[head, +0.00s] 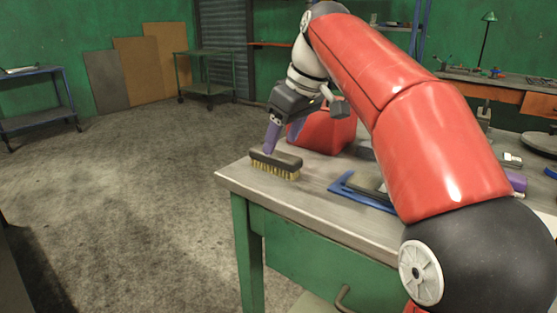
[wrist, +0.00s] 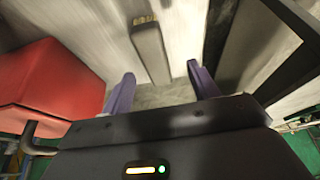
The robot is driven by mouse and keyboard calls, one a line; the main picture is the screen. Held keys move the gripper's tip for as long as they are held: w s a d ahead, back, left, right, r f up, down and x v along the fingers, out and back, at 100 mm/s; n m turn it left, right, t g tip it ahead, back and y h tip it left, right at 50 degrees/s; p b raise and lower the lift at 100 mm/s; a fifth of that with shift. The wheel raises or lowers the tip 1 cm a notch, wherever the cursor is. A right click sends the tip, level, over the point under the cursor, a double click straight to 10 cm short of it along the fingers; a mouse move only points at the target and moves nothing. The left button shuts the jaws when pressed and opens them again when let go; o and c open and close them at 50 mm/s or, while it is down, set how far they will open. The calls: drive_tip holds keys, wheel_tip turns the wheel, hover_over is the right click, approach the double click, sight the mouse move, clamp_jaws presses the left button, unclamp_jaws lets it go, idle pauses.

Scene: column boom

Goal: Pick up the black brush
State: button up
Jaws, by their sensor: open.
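The black brush (head: 277,160) lies on the workbench near its left corner, with its yellowish bristles facing down and toward the front in the head view. In the wrist view the brush (wrist: 150,50) is a dark grey bar running up and down the picture, between and beyond my fingertips. My gripper (head: 271,150) is over the brush, pointing down at it. In the head view I cannot tell whether a finger touches the brush.
A red box (head: 320,132) stands right behind the brush; it fills the left of the wrist view (wrist: 50,75). A blue tool (head: 358,190) lies on the workbench (head: 308,196) to the right. The bench edge is close to the brush. The floor at left is open.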

sight(278, 154)
drive_tip(key=x, duration=0.4)
drive_tip(key=b+x, duration=0.1)
drive_tip(key=x, duration=0.1)
drive_tip(key=shift+w+d, duration=0.15)
drive_tip(key=shift+w, duration=0.15)
drive_tip(key=shift+r, duration=0.1)
drive_tip(key=c, duration=1.1)
